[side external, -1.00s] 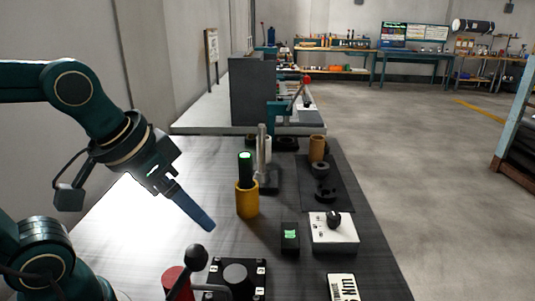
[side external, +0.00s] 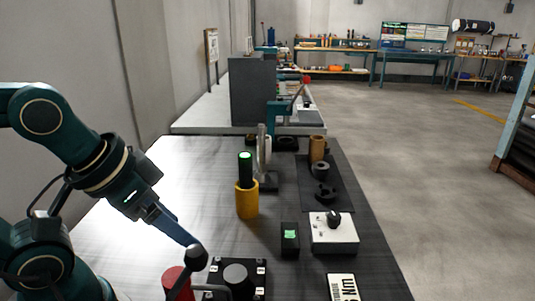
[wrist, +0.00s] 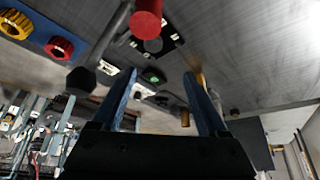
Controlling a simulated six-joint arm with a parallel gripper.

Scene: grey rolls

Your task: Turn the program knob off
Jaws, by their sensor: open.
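A white box (side external: 334,240) with a black knob (side external: 334,218) on top stands at the right of the bench in the side view. Which marking the knob points to is too small to tell. My gripper (side external: 194,240) is open and empty, above the bench to the left of this box and well apart from it. Its two blue fingers (wrist: 160,78) are spread in the wrist view. In the wrist view, a blue panel carries a yellow knob (wrist: 15,24) and a red knob (wrist: 59,47). No label shows which is the program knob.
A lever with a black ball (side external: 194,257) overlaps my fingertips in the side view; contact is unclear. A red cylinder (side external: 177,283), a black block (side external: 236,276), a yellow holder (side external: 247,203) and a green-lit box (side external: 290,240) stand nearby. The bench's left part is clear.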

